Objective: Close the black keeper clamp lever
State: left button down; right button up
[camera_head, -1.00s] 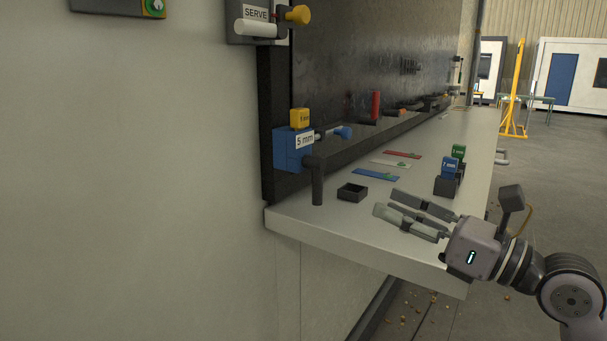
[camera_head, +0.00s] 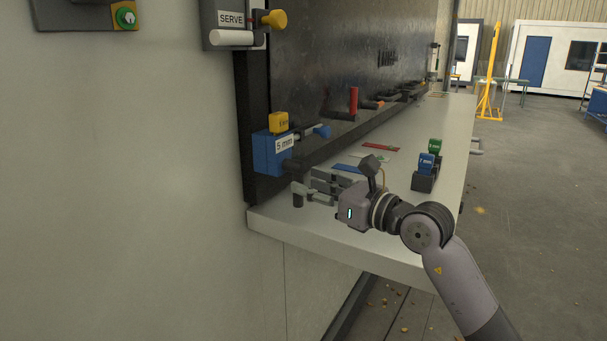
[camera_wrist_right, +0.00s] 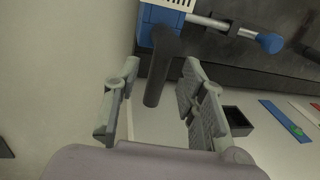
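In the right wrist view the lever lies between the two spread fingers of my right gripper (camera_wrist_right: 160,95), with gaps on both sides. In the head view my right gripper (camera_head: 308,188) is over the near end of the shelf, its fingers covering most of the lever (camera_head: 292,165). The gripper is open and holds nothing. My left gripper is out of view.
A rod with a blue knob (camera_wrist_right: 270,43) sticks out beside the block. A small black tray (camera_wrist_right: 237,121) lies on the shelf near the right finger. The pale shelf (camera_head: 400,215) also bears coloured cards and a blue-and-green block stand (camera_head: 424,182). A pale wall is at left.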

jog(key=shift+x, duration=1.3)
jog(key=shift+c, duration=0.4)
grip_shut()
